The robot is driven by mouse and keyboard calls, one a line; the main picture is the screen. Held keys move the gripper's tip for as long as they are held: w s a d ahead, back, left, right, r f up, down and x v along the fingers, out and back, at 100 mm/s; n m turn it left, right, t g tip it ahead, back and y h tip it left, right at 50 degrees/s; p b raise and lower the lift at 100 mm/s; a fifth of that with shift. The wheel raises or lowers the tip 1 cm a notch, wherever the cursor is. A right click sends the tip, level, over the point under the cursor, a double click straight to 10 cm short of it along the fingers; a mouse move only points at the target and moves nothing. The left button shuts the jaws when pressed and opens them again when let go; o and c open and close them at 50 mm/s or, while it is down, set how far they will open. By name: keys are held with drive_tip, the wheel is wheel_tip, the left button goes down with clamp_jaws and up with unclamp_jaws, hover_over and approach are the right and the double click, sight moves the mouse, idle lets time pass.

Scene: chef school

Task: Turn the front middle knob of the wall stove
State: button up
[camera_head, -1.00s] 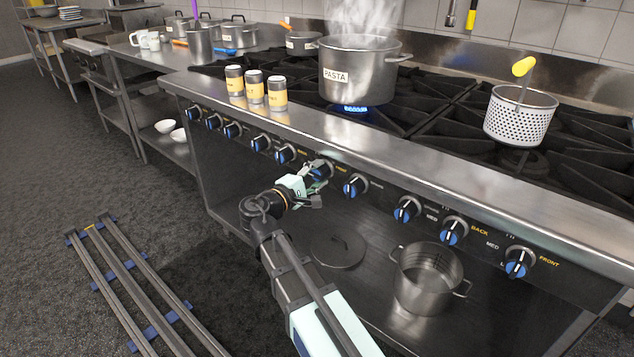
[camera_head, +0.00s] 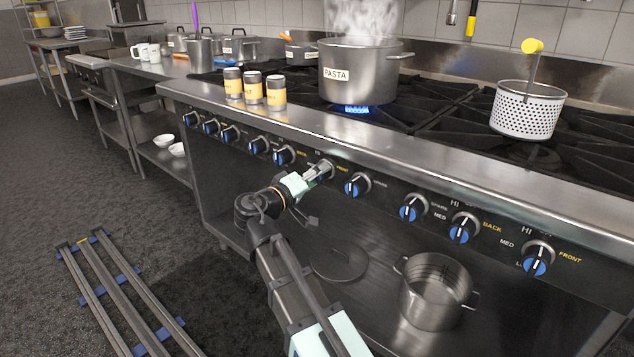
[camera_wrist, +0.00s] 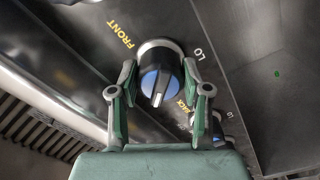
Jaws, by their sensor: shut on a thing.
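The wall stove's front panel (camera_head: 400,240) carries a row of black knobs with blue faces. The knob beside a yellow FRONT label (camera_head: 326,166), near the panel's middle, is partly covered by my gripper (camera_head: 318,172). In the wrist view this knob (camera_wrist: 160,82) sits between my two green-grey fingers, and my gripper (camera_wrist: 160,75) is shut on its sides. A white line crosses its blue face, running nearly up and down in that view. The FRONT and LO labels show around it. A BACK knob is partly hidden behind the right finger.
A steaming PASTA pot (camera_head: 358,75) stands over a lit blue flame. Three yellow-labelled shakers (camera_head: 253,88) stand on the stove's front ledge. A perforated basket (camera_head: 527,112) is at the right. An empty pot (camera_head: 435,290) and a lid (camera_head: 338,262) lie below the panel.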

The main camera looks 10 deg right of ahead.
drive_tip(key=shift+m, duration=0.3)
drive_tip(key=o, duration=1.2)
drive_tip(key=shift+c, duration=0.2)
drive_tip(key=v, duration=1.2)
drive_tip(key=shift+s+d, duration=0.1)
drive_tip(key=shift+d, duration=0.05)
